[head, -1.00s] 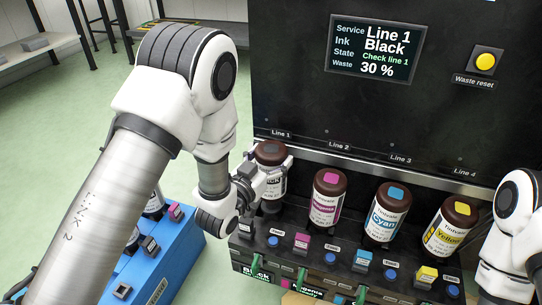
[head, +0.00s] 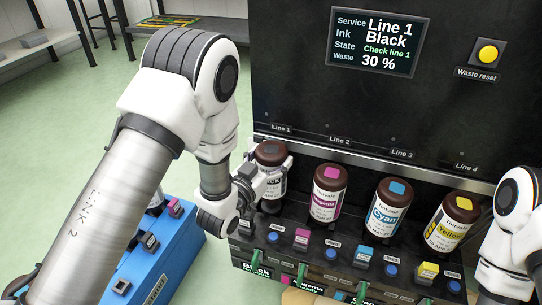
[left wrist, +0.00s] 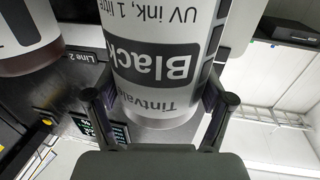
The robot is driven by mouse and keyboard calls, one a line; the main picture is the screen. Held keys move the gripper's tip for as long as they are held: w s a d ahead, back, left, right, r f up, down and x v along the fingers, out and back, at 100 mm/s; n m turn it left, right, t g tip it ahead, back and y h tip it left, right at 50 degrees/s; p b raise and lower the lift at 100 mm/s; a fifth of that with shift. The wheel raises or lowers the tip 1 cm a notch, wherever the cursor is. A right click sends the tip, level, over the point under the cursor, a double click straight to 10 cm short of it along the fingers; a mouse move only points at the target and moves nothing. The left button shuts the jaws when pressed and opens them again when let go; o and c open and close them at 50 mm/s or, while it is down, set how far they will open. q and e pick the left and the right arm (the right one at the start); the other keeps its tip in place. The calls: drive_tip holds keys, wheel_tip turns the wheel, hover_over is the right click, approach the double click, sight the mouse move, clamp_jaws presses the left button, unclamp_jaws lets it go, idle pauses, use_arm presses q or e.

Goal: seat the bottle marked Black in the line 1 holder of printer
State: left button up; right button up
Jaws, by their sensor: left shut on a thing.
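The Black bottle (head: 271,184), brown-capped with a white and dark label, stands at the Line 1 place of the printer (head: 300,75), at the left end of the bottle row. My left gripper (head: 266,172) is shut on it. In the left wrist view the bottle (left wrist: 160,70) fills the space between the two fingers (left wrist: 160,105), its "Black" label upside down.
Magenta (head: 328,193), Cyan (head: 388,208) and Yellow (head: 452,225) bottles stand to the right in Lines 2, 3 and 4. A blue crate (head: 165,265) stands at the lower left. The printer screen (head: 374,43) reads Line 1, Black, "Check line 1", waste 30 %.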

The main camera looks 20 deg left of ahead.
use_arm(q)
drive_tip(key=shift+f, duration=0.2)
drive_tip(key=shift+f+b, duration=0.5)
drive_tip(key=shift+f, duration=0.15)
drive_tip(key=shift+f, duration=0.15)
